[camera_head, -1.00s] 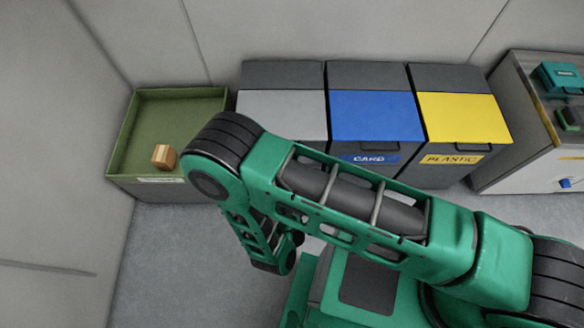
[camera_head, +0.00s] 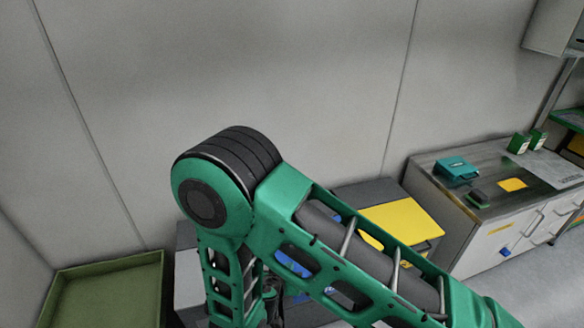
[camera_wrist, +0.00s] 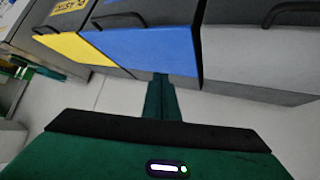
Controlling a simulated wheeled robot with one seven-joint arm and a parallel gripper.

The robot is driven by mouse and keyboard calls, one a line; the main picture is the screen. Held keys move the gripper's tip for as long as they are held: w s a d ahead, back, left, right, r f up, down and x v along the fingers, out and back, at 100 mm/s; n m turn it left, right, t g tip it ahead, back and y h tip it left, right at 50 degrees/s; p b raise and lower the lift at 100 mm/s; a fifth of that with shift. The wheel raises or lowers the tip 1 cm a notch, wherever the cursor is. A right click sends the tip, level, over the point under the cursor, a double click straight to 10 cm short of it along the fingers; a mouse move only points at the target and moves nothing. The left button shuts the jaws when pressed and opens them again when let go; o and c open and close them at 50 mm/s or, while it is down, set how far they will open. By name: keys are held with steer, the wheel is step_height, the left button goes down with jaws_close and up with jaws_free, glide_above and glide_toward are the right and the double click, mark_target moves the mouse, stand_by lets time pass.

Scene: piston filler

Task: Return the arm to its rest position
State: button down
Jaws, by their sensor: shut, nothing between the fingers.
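My gripper (camera_wrist: 160,88) shows in the wrist view as two green fingers pressed together, with nothing between them. It is in front of the bins, over the pale floor. In the head view my green arm is bent, its large dark elbow joint raised and the forearm hanging down. The gripper itself is not clearly visible there, as the arm and the lower picture edge hide it.
In the wrist view stand a yellow bin (camera_wrist: 72,46), a blue bin (camera_wrist: 150,48) and a grey bin (camera_wrist: 255,55). In the head view a green tray (camera_head: 105,295) is at lower left and a workbench (camera_head: 480,225) at right, holding a teal case (camera_head: 457,171).

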steer(key=w+d+r+m+g+h, duration=0.2)
steer(key=w+d+r, duration=0.1)
steer(key=d+r, duration=0.3)
steer(key=w+d+r+m+g+h, duration=0.1)
steer(key=w+d+r, duration=0.1)
steer(key=d+r, duration=0.5)
steer(key=s+d+r+m+g, duration=0.1)
steer(key=s+d+r+g, duration=0.15)
steer(key=d, duration=0.55)
steer(key=s+d+r+m+g, duration=0.1)
steer(key=s+d+r, duration=0.1)
steer(key=d+r, duration=0.35)
steer(key=s+d+r+m+g, duration=0.1)
steer(key=s+d+r+g, duration=0.15)
steer(key=d, duration=0.65)
steer(key=s+d+r+y, duration=0.2)
steer(key=s+r, duration=0.1)
steer(key=s, duration=0.4)
steer(key=s+d+r+y, duration=0.2)
steer(key=s+r, duration=0.1)
steer(key=s, duration=0.5)
steer(key=s+d+r+g+y, duration=0.1)
steer(key=s+d+r+y, duration=0.1)
steer(key=s, duration=0.5)
steer(key=shift+s+d+r, duration=0.25)
steer(key=shift+d+r, duration=0.05)
steer(key=shift+r, duration=0.55)
